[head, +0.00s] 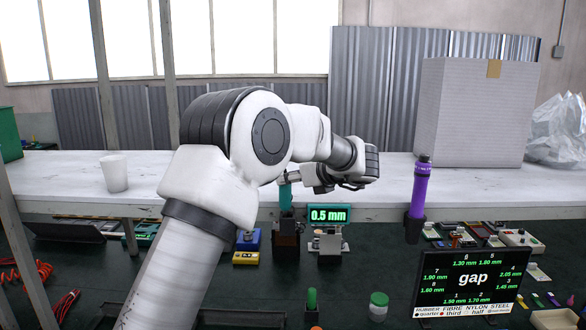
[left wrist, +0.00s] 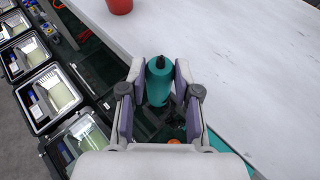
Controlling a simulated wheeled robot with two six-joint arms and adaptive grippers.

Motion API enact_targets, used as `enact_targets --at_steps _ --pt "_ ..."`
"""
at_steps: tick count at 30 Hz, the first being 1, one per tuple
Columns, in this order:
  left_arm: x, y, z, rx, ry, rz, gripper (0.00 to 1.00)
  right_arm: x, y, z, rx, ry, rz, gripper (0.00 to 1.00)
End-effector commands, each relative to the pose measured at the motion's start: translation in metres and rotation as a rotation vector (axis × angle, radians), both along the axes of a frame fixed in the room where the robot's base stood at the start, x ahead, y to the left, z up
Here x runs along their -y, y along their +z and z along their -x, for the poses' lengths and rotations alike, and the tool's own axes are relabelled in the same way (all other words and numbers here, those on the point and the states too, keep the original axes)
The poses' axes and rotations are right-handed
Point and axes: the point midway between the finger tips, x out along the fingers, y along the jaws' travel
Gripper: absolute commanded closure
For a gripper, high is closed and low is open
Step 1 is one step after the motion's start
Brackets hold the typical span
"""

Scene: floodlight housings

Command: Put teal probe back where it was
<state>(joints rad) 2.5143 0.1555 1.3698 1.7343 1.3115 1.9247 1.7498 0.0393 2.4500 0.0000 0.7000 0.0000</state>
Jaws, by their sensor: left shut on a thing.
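The teal probe (head: 286,197) stands upright, its top end between the fingers of my left gripper (head: 290,178). In the left wrist view the fingers (left wrist: 154,98) lie on both sides of the teal probe (left wrist: 158,75), with its dark tip up. My left gripper is shut on it. A dark brown holder (head: 286,240) is directly below the probe in the head view. The probe's lower end meets the top of this holder in the picture; I cannot tell how deep it sits. My right gripper is not in view.
A gauge display (head: 328,214) reading 0.5 mm stands just right of the holder. A purple probe (head: 419,188) stands in a dark holder further right. A black "gap" screen (head: 473,280) is at lower right. A white cup (head: 114,173) and a large box (head: 476,110) stand on the white bench.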

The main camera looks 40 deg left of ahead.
Motion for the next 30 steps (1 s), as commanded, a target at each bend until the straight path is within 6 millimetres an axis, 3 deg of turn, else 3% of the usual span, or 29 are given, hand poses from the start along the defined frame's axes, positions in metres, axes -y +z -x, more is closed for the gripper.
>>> enact_targets --at_steps 30 --pt "0.001 -0.017 0.0 0.0 -0.001 -0.001 1.0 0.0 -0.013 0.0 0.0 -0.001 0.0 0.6"
